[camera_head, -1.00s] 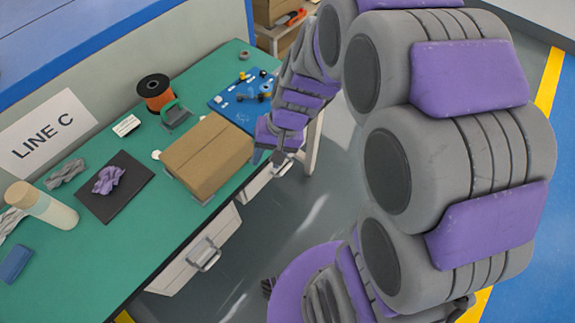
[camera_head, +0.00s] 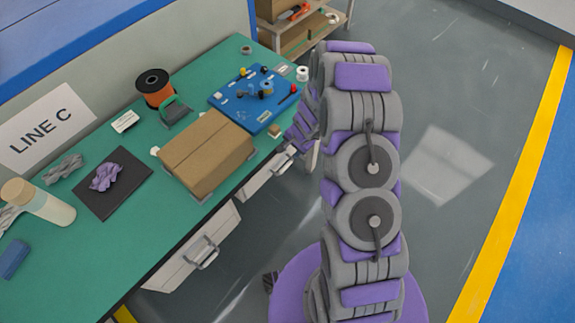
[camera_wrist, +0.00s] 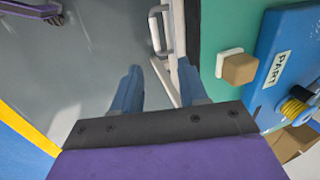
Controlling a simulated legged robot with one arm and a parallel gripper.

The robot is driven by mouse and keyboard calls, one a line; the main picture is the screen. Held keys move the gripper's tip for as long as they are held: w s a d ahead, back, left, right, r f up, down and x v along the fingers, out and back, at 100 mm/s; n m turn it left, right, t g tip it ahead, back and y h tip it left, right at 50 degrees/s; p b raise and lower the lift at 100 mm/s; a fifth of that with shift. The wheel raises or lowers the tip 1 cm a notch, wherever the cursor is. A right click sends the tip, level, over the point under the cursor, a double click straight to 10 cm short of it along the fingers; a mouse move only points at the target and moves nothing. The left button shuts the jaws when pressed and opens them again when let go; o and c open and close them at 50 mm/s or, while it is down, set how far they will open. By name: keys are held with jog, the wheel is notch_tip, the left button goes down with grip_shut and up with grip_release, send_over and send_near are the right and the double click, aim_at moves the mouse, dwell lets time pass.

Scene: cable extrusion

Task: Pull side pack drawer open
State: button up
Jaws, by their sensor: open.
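Two white drawers with grey bar handles show under the green table in the head view: a nearer one (camera_head: 190,265) and a farther one (camera_head: 255,186). No label shows which is the side pack drawer. My gripper (camera_wrist: 160,85) is open, with two blue-grey fingers pointing down at the table's front side. In the wrist view a grey handle (camera_wrist: 154,32) stands out from a white drawer front, ahead of the fingertips and apart from them. A pale edge shows between the fingers. In the head view my arm's end is beside the far drawer, its fingers mostly hidden.
A small tan block (camera_wrist: 238,68) lies near the edge. A shelf (camera_head: 305,35) stands behind. Floor at right is clear.

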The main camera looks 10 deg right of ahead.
jog(key=f, duration=0.2)
jog(key=b, duration=0.4)
send_near(285, 167)
jog(key=x, duration=0.8)
jog(key=shift+f, duration=0.15)
grip_shut()
